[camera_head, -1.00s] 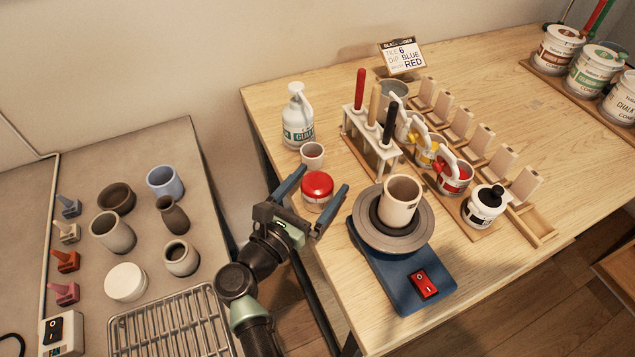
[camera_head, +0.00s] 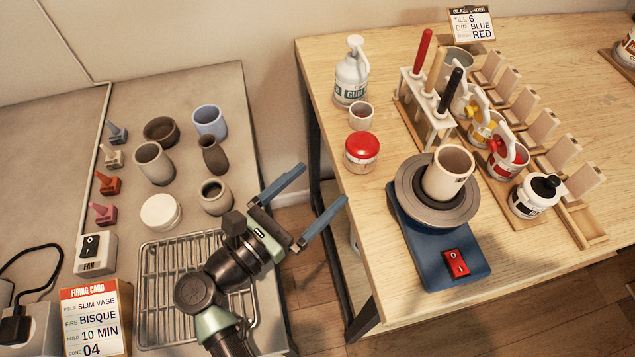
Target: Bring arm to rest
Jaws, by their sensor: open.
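My gripper (camera_head: 312,202) is open and empty. Its two blue fingers point up and to the right, over the gap between the grey table (camera_head: 262,130) and the wooden table (camera_head: 372,215). It is apart from every object. My arm reaches up from the bottom of the picture and covers part of the wire rack (camera_head: 160,290) on the grey table. The red-lidded jar (camera_head: 361,150) stands on the wooden table to the upper right of the gripper. A cream cup (camera_head: 448,173) stands on the grey wheel of the blue turntable base (camera_head: 425,262).
Several pots, including a blue cup (camera_head: 210,121), stand on the grey table left of the gripper. A fan switch box (camera_head: 95,255) and a firing card (camera_head: 95,318) are at lower left.

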